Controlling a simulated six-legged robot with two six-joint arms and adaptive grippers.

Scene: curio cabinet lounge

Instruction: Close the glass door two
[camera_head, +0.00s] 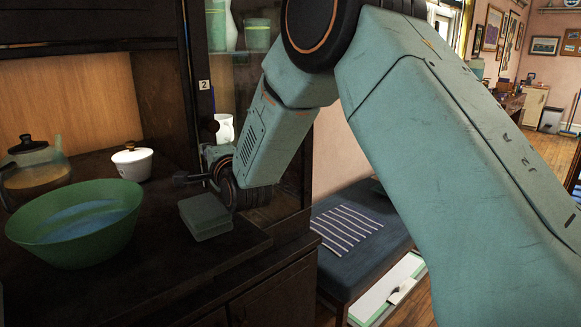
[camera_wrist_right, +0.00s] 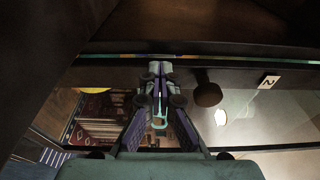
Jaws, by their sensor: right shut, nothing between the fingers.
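Glass door two (camera_head: 204,110) has a dark frame with a small white "2" label and a round dark knob (camera_head: 213,126). The label and knob also show in the right wrist view, where the door's frame (camera_wrist_right: 268,81) runs across the picture. I cannot tell how far the door stands from its frame. My right gripper (camera_head: 185,179) is shut and empty, low in front of the door near its knob side. In the right wrist view its fingertips (camera_wrist_right: 157,72) are beside the knob; contact with the door is unclear. My left gripper is out of view.
On the dark cabinet ledge stand a green bowl (camera_head: 77,225), a glass teapot (camera_head: 36,168), a white lidded pot (camera_head: 132,162) and stacked grey-green boxes (camera_head: 206,217) close below the right gripper. Green glasses (camera_head: 257,35) show behind the glass. A blue bench (camera_head: 365,240) is at right.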

